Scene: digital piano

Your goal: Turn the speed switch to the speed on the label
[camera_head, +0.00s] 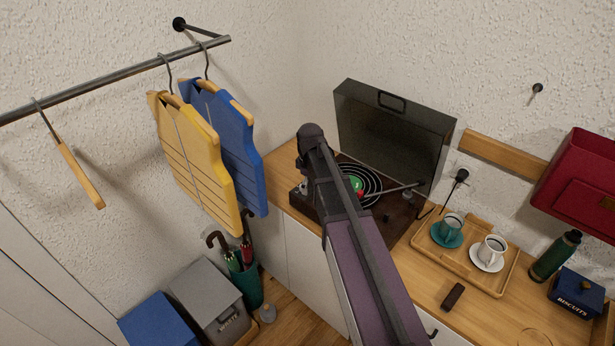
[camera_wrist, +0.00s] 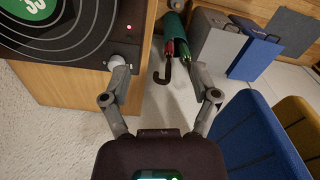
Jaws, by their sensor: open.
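The record player (camera_head: 386,220) stands on the wooden cabinet with its dark lid (camera_head: 393,133) raised. A black record with a green label (camera_head: 356,184) lies on it. In the wrist view the label (camera_wrist: 38,8) shows white digits, partly cut off, that look like 33. A pale round knob (camera_wrist: 117,61) sits near the deck's corner, by a small red light (camera_wrist: 129,27); I cannot tell its setting. My gripper (camera_wrist: 160,78) is open and empty. Its left fingertip overlaps the knob in view; contact is unclear. The right finger is beyond the deck's edge. My arm hides part of the deck in the head view.
A wooden tray (camera_head: 455,261) with two cups stands right of the player, near a green bottle (camera_head: 554,257) and a blue biscuit box (camera_head: 577,291). Yellow and blue vests (camera_head: 193,160) hang at left. An umbrella stand (camera_head: 247,285) and boxes stand on the floor.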

